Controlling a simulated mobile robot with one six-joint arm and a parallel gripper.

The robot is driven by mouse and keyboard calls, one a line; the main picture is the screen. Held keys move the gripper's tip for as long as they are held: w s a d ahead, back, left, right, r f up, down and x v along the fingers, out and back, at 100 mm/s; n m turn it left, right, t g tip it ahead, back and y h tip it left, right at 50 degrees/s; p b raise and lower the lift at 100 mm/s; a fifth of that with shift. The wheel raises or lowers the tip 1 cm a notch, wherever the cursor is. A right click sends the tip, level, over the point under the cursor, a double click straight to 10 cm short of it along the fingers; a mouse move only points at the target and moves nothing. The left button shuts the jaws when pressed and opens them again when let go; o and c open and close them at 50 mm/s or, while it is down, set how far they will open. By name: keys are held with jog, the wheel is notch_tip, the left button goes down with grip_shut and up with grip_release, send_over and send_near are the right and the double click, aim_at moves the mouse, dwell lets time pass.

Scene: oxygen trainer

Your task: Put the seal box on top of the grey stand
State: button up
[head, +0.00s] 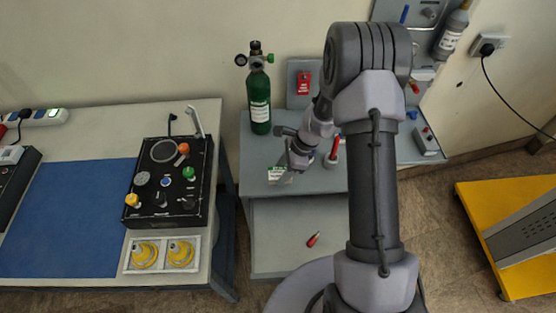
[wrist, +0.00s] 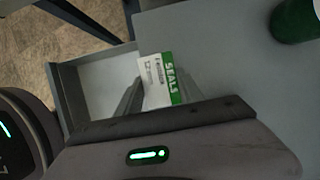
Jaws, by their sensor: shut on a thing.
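The seal box (wrist: 158,80) is a small white box with a green band reading "SEALS". In the wrist view it sits between the fingers of my gripper (wrist: 155,95), which is shut on it. In the head view the box (head: 278,174) shows small at my gripper (head: 284,172), over the front left part of the grey stand (head: 258,160). The stand's flat top also shows in the wrist view (wrist: 220,50). I cannot tell whether the box touches the top.
A green cylinder (head: 259,100) stands at the back left of the stand. An open drawer (head: 275,240) with a red item (head: 313,239) juts out in front. A red-handled tool (head: 334,150) stands right of my gripper. A bench with a black panel (head: 168,182) is at left.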

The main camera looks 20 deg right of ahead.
jog(key=w, duration=0.5)
jog(key=shift+w+a+f, duration=0.2)
jog(key=shift+w+f, duration=0.05)
jog(key=shift+f, duration=0.05)
jog(key=f, duration=0.1)
jog(key=f+b, duration=0.2)
jog(key=shift+w+f, duration=0.25)
jog(key=shift+f, duration=0.15)
jog(key=shift+r, duration=0.15)
jog(key=o, duration=1.4)
